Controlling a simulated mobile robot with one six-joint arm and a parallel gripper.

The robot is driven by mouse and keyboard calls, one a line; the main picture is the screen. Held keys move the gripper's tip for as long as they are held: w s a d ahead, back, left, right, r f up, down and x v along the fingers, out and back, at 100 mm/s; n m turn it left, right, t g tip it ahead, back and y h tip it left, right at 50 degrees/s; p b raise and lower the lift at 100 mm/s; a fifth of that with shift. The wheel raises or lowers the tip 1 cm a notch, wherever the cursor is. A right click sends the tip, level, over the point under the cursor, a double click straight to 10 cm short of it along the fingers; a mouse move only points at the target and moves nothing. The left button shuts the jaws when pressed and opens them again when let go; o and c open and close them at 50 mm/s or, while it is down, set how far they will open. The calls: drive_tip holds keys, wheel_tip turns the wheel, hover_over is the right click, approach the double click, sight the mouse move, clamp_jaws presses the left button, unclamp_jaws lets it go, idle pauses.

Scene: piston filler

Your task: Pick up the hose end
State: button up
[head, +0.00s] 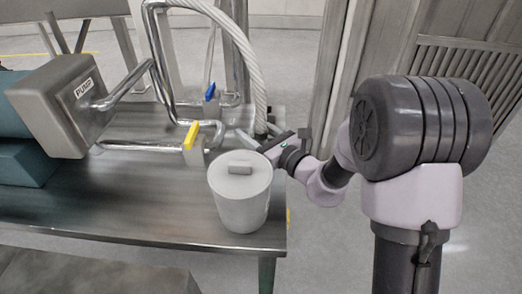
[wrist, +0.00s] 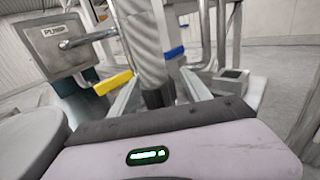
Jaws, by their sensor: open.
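The hose (head: 245,50) is thick, pale and ribbed. In the head view it curves down from the top to the table's right end, where its lower end (head: 261,124) hangs close to my gripper (head: 258,134). In the wrist view the hose (wrist: 143,42) comes down from the top, and its dark hose end (wrist: 156,97) sits between the two fingers of my gripper (wrist: 160,78). The fingers are open, with one on each side of the hose end. I cannot tell whether either finger touches it. The bottom of the hose end is hidden behind my gripper body.
A lidded white container (head: 240,200) stands on the steel table (head: 120,215), close to my arm. Pipes with a yellow valve handle (head: 191,135) and a blue one (head: 210,92) lead to the pump (head: 62,105). Open floor lies right of the table.

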clamp_jaws()
drive_tip(key=shift+r, duration=0.15)
wheel_tip(320, 180, up, 15)
drive_tip(key=p, duration=0.8)
drive_tip(key=shift+r, duration=0.15)
